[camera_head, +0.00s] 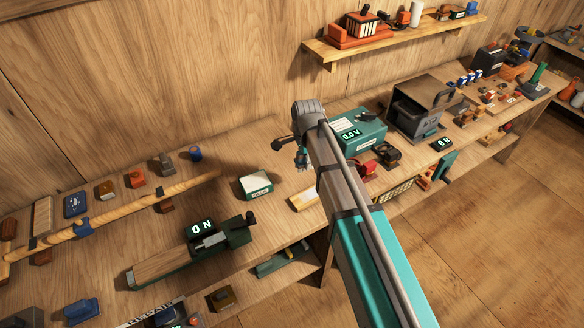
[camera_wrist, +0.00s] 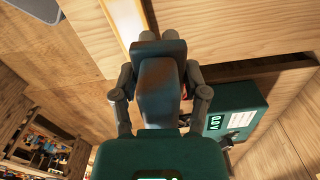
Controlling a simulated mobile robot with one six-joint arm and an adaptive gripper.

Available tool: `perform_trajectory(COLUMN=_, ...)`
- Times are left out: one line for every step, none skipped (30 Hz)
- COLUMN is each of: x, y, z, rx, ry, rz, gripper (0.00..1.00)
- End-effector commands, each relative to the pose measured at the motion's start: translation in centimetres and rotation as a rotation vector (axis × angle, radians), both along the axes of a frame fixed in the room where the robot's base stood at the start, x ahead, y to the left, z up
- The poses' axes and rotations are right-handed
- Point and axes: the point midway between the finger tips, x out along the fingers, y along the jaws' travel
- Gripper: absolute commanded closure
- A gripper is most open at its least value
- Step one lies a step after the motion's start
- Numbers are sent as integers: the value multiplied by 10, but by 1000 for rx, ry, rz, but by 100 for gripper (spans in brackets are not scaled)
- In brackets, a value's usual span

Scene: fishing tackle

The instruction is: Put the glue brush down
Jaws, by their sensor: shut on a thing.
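My gripper (camera_head: 301,163) hangs above the middle of the workbench, partly hidden by my own arm in the head view. In the wrist view my gripper (camera_wrist: 160,42) has its fingers close together, shut on the glue brush. The brush itself is hidden behind the fingers and gripper body, so its tilt cannot be told. A small pale tray with an orange-yellow rim (camera_head: 303,199) lies on the bench just below the gripper; it also shows at the top of the wrist view (camera_wrist: 128,22). A green box with a pale top (camera_head: 256,185) stands left of it.
A green device with a 0.0 V display (camera_head: 365,130) stands right of the gripper. A green bench fixture with a 0 N display (camera_head: 200,238) and a long wooden rod (camera_head: 130,208) lie left. The bench's front edge is near.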

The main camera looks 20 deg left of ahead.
Motion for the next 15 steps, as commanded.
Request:
perform_trajectory(x=-4, y=-2, z=3, rx=0, ry=0, rz=10, gripper=80)
perform_trajectory(x=-7, y=-3, z=5, rx=0, ry=0, rz=18, gripper=80)
perform_trajectory(x=-10, y=-4, z=7, rx=0, ry=0, rz=29, gripper=80)
perform_trajectory(x=-13, y=-5, z=8, rx=0, ry=0, rz=38, gripper=80)
perform_trajectory(x=-15, y=-6, z=10, rx=0, ry=0, rz=48, gripper=80)
perform_trajectory(x=-19, y=-7, z=12, rx=0, ry=0, rz=62, gripper=80)
perform_trajectory(x=-22, y=-8, z=14, rx=0, ry=0, rz=72, gripper=80)
perform_trajectory(x=-25, y=-9, z=15, rx=0, ry=0, rz=84, gripper=80)
perform_trajectory(x=-28, y=-11, z=17, rx=0, ry=0, rz=97, gripper=80)
perform_trajectory(x=-30, y=-11, z=18, rx=0, ry=0, rz=106, gripper=80)
perform_trajectory(x=-32, y=-12, z=19, rx=0, ry=0, rz=115, gripper=80)
perform_trajectory(x=-35, y=-13, z=20, rx=0, ry=0, rz=125, gripper=80)
perform_trajectory(x=-36, y=-13, z=21, rx=0, ry=0, rz=131, gripper=80)
perform_trajectory(x=-37, y=-14, z=21, rx=0, ry=0, rz=136, gripper=80)
perform_trajectory(x=-38, y=-14, z=22, rx=0, ry=0, rz=141, gripper=80)
